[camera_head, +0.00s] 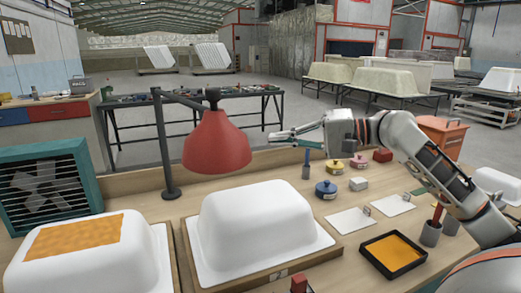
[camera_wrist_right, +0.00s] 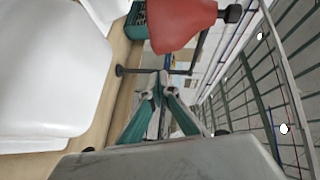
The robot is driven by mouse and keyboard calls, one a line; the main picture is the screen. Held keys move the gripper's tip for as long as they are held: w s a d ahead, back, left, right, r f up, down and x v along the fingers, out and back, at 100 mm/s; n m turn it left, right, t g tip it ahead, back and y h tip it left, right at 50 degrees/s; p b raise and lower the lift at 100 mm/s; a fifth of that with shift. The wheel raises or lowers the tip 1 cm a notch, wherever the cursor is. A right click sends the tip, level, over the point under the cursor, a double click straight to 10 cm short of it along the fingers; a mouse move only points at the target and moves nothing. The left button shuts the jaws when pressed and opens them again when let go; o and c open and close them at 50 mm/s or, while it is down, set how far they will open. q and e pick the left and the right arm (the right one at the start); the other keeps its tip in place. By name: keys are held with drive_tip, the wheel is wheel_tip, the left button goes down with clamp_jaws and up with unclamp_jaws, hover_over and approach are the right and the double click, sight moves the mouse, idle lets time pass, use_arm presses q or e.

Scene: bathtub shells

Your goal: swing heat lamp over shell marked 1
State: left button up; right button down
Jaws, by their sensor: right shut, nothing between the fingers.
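The red heat lamp (camera_head: 217,145) hangs from a dark arm on an upright post (camera_head: 164,145). In the picture its shade is above the back left part of the middle white shell (camera_head: 255,225), whose board has a tag that seems to read 2. Another white shell (camera_head: 95,265) with an orange patch is at the left; no number shows on it. My right gripper (camera_head: 274,138) is shut and empty, right of the lamp shade and apart from it. In the right wrist view the shade (camera_wrist_right: 180,22) is beyond the fingertips (camera_wrist_right: 160,80). My left gripper is out of view.
A teal fan box (camera_head: 45,190) stands behind the left shell. On the right of the bench are a black tray with orange content (camera_head: 393,254), small coloured pots (camera_head: 326,189), white sheets (camera_head: 350,220) and a cup with tools (camera_head: 431,233).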

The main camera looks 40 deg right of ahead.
drive_tip(key=shift+w+a+f+b, duration=0.15)
drive_tip(key=shift+w+a+f, duration=0.05)
drive_tip(key=shift+a, duration=0.55)
drive_tip(key=shift+w+a+f+b, duration=0.1)
drive_tip(key=shift+w+a+f, duration=0.05)
drive_tip(key=shift+a, duration=0.6)
drive_tip(key=shift+w+a+f+b, duration=0.15)
drive_tip(key=shift+w+a+f, duration=0.05)
drive_tip(key=shift+a, duration=0.55)
